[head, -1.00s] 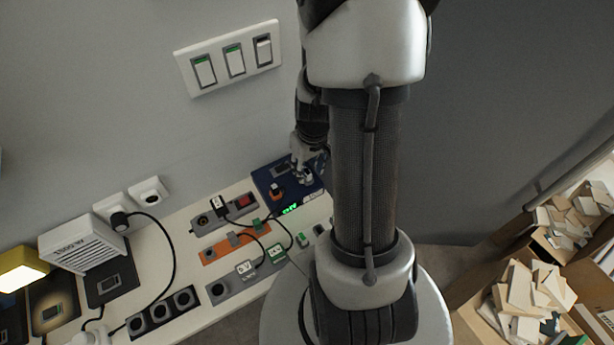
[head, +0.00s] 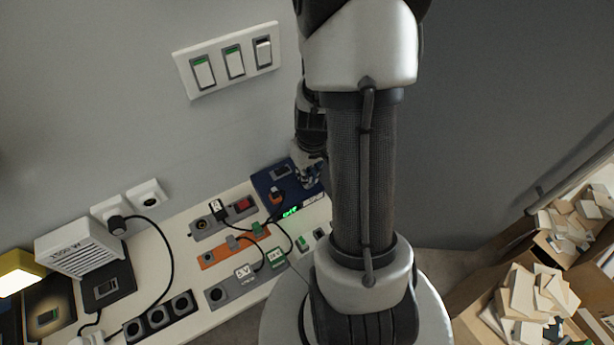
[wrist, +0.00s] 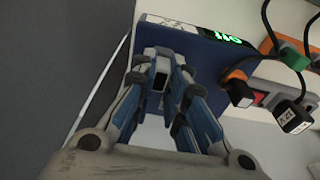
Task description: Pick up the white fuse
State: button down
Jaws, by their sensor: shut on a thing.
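My gripper (head: 311,178) is low over the right part of the blue panel (head: 262,181). In the wrist view, my gripper (wrist: 163,72) has its blue-grey fingers closed in over the panel. A small pale piece with a dark face (wrist: 161,80) sits between the fingertips. It appears to be the white fuse, gripped at the panel; most of it is hidden by the fingers. I cannot tell whether it is still seated.
An orange plug (wrist: 239,88) stands in the panel beside the fingers, near the green lit text (wrist: 221,36). Power strips (head: 236,251) and black cables lie left on the white table. The wall is close behind.

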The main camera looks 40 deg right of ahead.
notch_tip(320, 180, up, 20)
jog(key=p, duration=0.7)
dwell(0.4)
